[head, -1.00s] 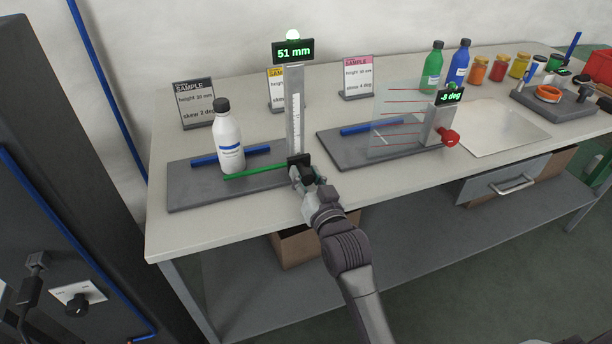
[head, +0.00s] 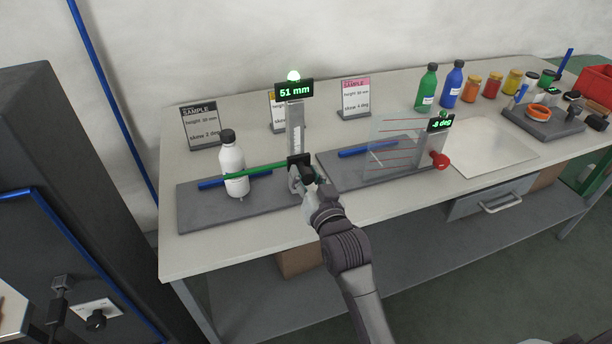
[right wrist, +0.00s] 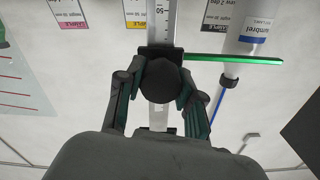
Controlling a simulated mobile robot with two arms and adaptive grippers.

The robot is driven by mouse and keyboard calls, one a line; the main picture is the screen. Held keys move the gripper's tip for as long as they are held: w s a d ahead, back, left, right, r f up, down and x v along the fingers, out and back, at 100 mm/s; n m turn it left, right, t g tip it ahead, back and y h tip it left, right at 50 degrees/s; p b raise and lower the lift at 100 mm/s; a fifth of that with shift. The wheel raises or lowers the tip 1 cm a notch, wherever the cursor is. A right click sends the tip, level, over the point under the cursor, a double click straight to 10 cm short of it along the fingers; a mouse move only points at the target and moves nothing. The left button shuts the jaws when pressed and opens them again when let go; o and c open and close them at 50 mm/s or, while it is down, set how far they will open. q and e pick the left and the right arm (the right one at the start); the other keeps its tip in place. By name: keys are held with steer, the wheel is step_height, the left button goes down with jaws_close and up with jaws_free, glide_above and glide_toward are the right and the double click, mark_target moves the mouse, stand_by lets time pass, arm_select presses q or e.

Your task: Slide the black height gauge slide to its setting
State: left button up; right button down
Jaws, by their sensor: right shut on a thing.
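The black height gauge slide (head: 299,161) sits on the upright scale column (head: 296,128). A green bar (head: 262,169) reaches left from it, across the front of the white bottle (head: 233,160). My right gripper (head: 304,178) is at the slide from the front. In the right wrist view its fingers (right wrist: 160,88) are shut around a round black knob (right wrist: 161,80) on the slide (right wrist: 160,52), near the scale's 50 mark. My left gripper is not in view.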

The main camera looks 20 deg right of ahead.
step_height(320, 180, up, 11)
steer(key=p, duration=0.8)
steer(key=shift+r+p, duration=0.3)
steer(key=shift+p, duration=0.05)
steer(key=c, duration=0.9)
jaws_free()
steer(key=shift+r, duration=0.1)
steer(key=shift+o, duration=0.9)
steer(key=shift+f, duration=0.2)
steer(key=s, duration=1.2)
steer(key=shift+d, duration=0.2)
